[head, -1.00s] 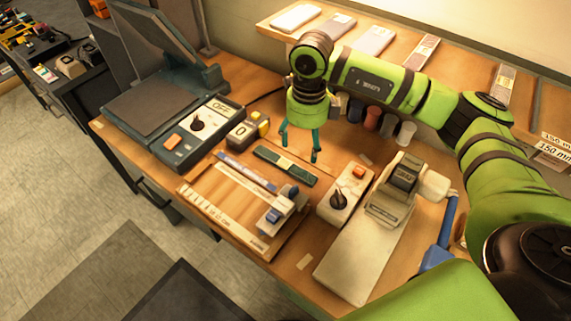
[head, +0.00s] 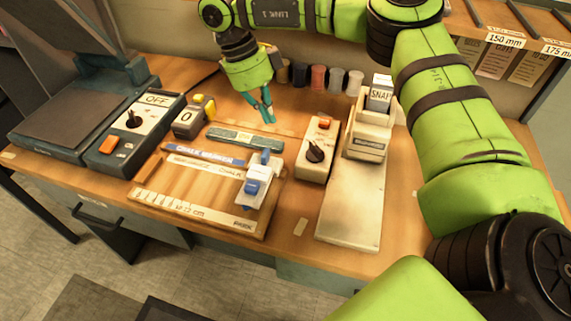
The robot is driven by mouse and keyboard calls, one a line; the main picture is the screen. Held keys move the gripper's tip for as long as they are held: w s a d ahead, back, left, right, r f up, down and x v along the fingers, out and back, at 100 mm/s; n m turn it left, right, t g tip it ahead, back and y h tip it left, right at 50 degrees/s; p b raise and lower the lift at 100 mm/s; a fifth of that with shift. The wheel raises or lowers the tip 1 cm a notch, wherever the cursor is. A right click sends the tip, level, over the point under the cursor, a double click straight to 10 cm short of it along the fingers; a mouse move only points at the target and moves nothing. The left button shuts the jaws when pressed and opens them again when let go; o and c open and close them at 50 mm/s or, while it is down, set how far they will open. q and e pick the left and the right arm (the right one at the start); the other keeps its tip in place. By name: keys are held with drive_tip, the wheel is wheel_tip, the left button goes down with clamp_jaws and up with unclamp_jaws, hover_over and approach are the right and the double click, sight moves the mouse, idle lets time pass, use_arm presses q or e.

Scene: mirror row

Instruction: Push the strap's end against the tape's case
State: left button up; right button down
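The strap, seemingly the dark green strip (head: 230,135) with a pale label, lies flat at the back of the wooden board, slanting slightly down to the right. The tape's case, seemingly the grey block (head: 187,123) marked 0 with yellow parts, stands just beyond the strap's left end. A small gap seems to separate them. My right gripper (head: 269,118) hangs with its teal fingers pointing down, just above and behind the strap's right end. Its fingertips come together with nothing between them. I cannot tell whether they touch the strap. My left gripper is not in view.
The board (head: 195,203) carries a blue strip and a blue-white slide (head: 256,182). A switch box (head: 317,150) and a cream machine (head: 353,205) stand right. An OFF-marked device (head: 130,135) stands left. Several spools (head: 318,77) line the back.

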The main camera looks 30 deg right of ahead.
sight(294, 154)
drive_tip(key=d+f, duration=0.1)
drive_tip(key=s+d+f, duration=0.1)
drive_tip(key=f, duration=0.1)
drive_tip(key=shift+s+d+f, duration=0.25)
drive_tip(key=shift+d+f, duration=0.15)
drive_tip(key=x, duration=0.3)
drive_tip(key=shift+s+f, duration=0.1)
drive_tip(key=shift+f, duration=0.3)
drive_tip(key=shift+s+d+f, duration=0.1)
drive_tip(key=shift+d+f, duration=0.1)
drive_tip(key=shift+f, duration=0.45)
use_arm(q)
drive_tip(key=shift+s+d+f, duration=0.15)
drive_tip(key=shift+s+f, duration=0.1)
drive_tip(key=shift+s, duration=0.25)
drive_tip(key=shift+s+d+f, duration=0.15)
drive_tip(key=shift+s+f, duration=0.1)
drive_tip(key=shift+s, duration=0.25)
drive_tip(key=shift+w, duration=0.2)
